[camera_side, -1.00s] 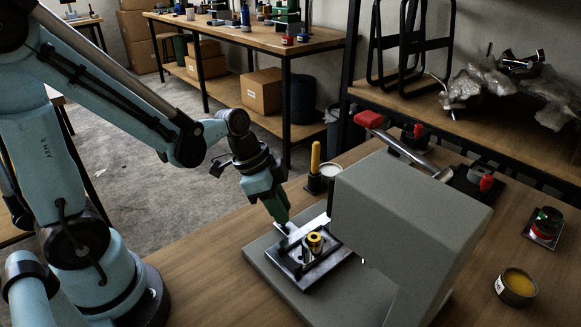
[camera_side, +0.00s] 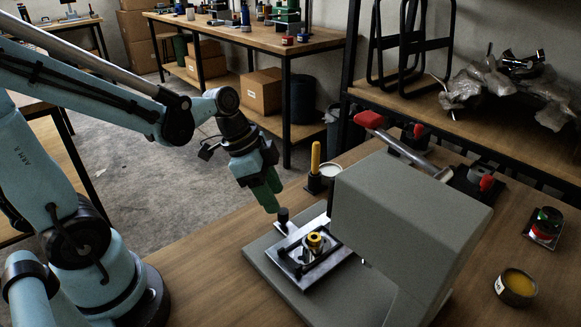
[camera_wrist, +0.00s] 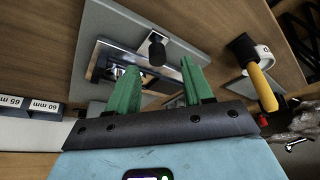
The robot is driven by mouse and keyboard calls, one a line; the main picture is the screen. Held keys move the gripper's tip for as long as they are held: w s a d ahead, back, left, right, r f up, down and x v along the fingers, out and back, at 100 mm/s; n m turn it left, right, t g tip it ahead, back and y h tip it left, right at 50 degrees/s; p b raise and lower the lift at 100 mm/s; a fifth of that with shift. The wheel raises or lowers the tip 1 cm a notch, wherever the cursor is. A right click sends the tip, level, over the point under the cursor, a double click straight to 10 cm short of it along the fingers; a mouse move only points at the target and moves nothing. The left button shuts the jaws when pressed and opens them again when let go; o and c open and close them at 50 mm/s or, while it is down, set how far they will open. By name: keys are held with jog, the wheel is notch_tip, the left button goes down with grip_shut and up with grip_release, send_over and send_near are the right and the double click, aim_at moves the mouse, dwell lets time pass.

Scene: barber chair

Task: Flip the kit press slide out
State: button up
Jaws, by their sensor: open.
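The grey kit press (camera_side: 400,215) stands on the wooden table on its flat base plate (camera_side: 262,252). Its metal slide (camera_side: 290,262) sticks out from under the press body on the left side. A round brass-coloured piece (camera_side: 315,241) sits on it. A black knob (camera_side: 283,215) stands at the slide's outer end; it also shows in the wrist view (camera_wrist: 157,45). My gripper (camera_side: 271,208) is open and empty, with green fingers just above and left of the knob. In the wrist view my fingers (camera_wrist: 158,78) are spread, with the knob beyond them, apparently untouched.
A yellow-handled tool (camera_side: 315,160) in a black holder stands behind the base plate. The press lever with its red grip (camera_side: 370,119) rises behind the press body. An amber-filled tin (camera_side: 517,285) stands at right. The table's front left is clear.

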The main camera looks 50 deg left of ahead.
jog(key=v, duration=0.8)
jog(key=shift+r, duration=0.1)
jog(key=shift+s+d+f+n+t+y, duration=0.15)
jog(key=shift+f+n+t+y, duration=0.35)
jog(key=shift+n, duration=1)
jog(key=shift+d+f+n+t+y, duration=0.25)
jog(key=shift+n+t+y, duration=0.4)
jog(key=shift+n, duration=0.85)
jog(key=shift+s+d+f+n+t+y, duration=0.15)
jog(key=shift+f+n+t+y, duration=0.45)
jog(key=shift+n, duration=0.9)
jog(key=shift+r, duration=0.25)
